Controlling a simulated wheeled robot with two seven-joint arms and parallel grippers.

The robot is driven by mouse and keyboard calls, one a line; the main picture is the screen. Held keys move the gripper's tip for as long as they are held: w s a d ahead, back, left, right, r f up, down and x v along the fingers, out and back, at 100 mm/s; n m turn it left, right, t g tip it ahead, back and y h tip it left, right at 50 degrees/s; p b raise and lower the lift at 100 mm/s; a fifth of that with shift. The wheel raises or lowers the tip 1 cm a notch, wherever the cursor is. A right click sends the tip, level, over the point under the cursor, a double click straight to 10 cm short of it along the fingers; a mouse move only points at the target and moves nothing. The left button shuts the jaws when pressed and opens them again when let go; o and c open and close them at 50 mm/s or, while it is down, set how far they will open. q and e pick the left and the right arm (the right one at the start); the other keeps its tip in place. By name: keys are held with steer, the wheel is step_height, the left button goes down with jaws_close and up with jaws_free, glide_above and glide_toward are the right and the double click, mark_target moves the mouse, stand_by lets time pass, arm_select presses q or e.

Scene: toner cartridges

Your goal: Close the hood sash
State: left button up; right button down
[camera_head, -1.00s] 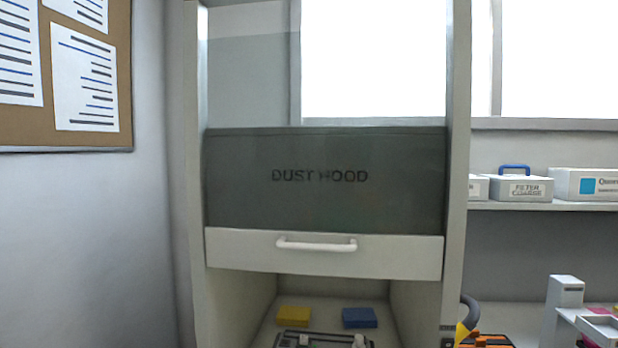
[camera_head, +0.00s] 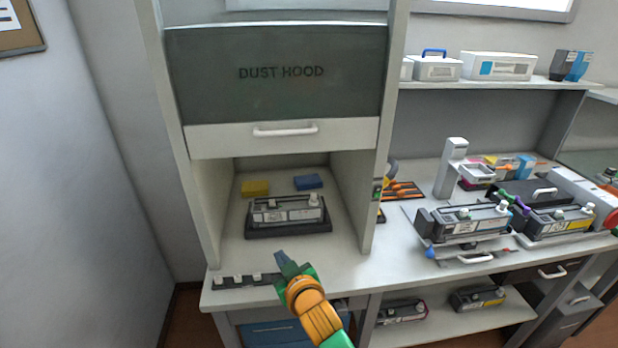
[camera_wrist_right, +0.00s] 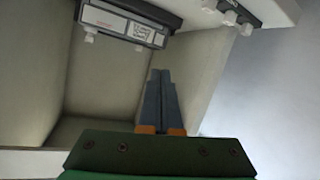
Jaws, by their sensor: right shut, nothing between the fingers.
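The hood sash (camera_head: 285,137) is a white panel with a white bar handle (camera_head: 286,130), under the grey board lettered DUST HOOD. It is raised, and the hood is open beneath it. A toner cartridge (camera_head: 285,212) sits on a dark tray inside the hood. My right gripper (camera_head: 287,264) is in front of the hood at the counter's front edge, below the sash and apart from it. Its fingers are together and empty in the right wrist view (camera_wrist_right: 161,100), which also shows the cartridge (camera_wrist_right: 120,24). My left gripper is not in view.
A yellow block (camera_head: 255,188) and a blue block (camera_head: 308,182) lie at the back of the hood. A dark strip with white knobs (camera_head: 240,281) lies at the counter's front left. More cartridges (camera_head: 467,220) and tools fill the counter to the right.

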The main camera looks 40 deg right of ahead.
steer(key=s+d+r+m+t+h+p, duration=0.1)
steer(key=d+r+m+t+h+p, duration=0.2)
steer(key=r, duration=1.6)
steer(key=m+t+h, duration=0.2)
steer(key=h, duration=0.2)
glide_toward(311, 112)
steer(key=s+a+r, duration=0.3)
steer(key=s, duration=0.2)
steer(key=w+d, duration=0.1)
steer(key=w, duration=0.2)
steer(key=w+d, duration=0.2)
steer(key=w+d+p, duration=0.1)
steer(key=w+d, duration=0.1)
steer(key=w, duration=0.1)
steer(key=shift+w+f, duration=0.1)
steer(key=shift+w, duration=0.2)
steer(key=shift+f, duration=0.55)
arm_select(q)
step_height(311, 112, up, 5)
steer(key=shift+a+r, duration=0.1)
